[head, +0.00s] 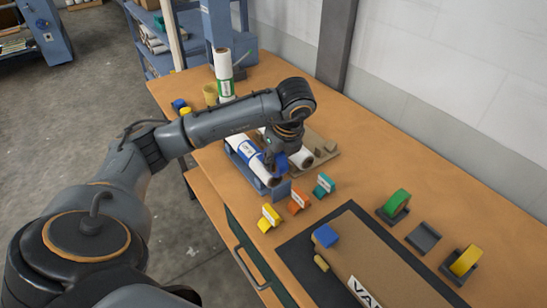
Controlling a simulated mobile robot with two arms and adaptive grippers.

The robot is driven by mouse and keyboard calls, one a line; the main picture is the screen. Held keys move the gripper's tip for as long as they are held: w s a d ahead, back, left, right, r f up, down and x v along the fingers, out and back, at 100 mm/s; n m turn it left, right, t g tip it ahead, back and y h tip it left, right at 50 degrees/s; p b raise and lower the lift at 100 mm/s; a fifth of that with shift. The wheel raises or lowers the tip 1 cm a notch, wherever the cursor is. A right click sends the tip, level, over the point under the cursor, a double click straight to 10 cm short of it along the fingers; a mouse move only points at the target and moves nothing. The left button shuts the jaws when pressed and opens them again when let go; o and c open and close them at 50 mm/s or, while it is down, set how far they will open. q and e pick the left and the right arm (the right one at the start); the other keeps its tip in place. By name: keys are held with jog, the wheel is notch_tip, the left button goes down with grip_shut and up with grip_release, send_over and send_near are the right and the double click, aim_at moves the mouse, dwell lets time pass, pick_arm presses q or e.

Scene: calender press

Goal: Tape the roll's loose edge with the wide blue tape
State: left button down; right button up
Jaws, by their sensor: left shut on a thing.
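A white roll with a blue label (246,149) lies in a blue cradle (272,191) on the wooden bench. My left gripper (276,160) points down over the roll's near end. It is shut on a blue thing, which looks like the wide blue tape (282,162). The tape is close to the roll, but I cannot tell whether they touch. The roll's loose edge cannot be made out, and my arm hides part of the roll. My right gripper is not in view.
Yellow (269,217), orange (299,200) and teal (324,184) tapes stand near the cradle. A green tape (396,202) and a yellow tape (466,261) sit on holders beside an empty holder (423,237). A long brown package (375,265) lies on a dark mat.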

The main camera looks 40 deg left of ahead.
pick_arm(q)
jog(key=shift+r+p, duration=1.7)
jog(key=shift+r, duration=1.35)
